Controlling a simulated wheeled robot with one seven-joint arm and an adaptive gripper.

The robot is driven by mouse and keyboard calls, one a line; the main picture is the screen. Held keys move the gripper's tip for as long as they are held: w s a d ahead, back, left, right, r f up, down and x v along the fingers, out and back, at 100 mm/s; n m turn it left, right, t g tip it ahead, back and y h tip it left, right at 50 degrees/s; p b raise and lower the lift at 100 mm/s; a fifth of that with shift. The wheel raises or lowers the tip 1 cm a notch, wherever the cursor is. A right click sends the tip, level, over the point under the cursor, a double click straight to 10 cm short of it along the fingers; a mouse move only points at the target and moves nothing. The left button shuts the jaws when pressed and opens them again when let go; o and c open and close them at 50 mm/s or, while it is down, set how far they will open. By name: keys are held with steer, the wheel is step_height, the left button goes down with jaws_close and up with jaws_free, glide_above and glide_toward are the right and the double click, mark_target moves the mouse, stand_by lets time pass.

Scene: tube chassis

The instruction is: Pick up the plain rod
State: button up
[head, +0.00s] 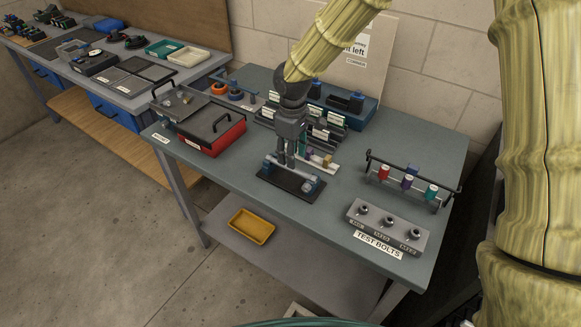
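My gripper (286,158) points down over a small black plate (290,186) near the front middle of the workbench. Blue and pale grey pieces sit on this plate around the fingertips. I cannot make out the plain rod for certain; it may be hidden by my gripper or too small to tell. The gap between the fingers is too small to show whether they are shut on anything.
A red-sided case (212,132) stands left on the workbench (335,188). Labelled racks (325,130) stand behind my gripper. A black-framed rack (408,184) with coloured pieces and a grey test-bolts block (388,226) stand right. A yellow tray (251,226) lies on the lower shelf.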

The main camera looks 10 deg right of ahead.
steer(key=shift+f+p, duration=0.8)
steer(key=shift+f, duration=1.55)
jaws_close()
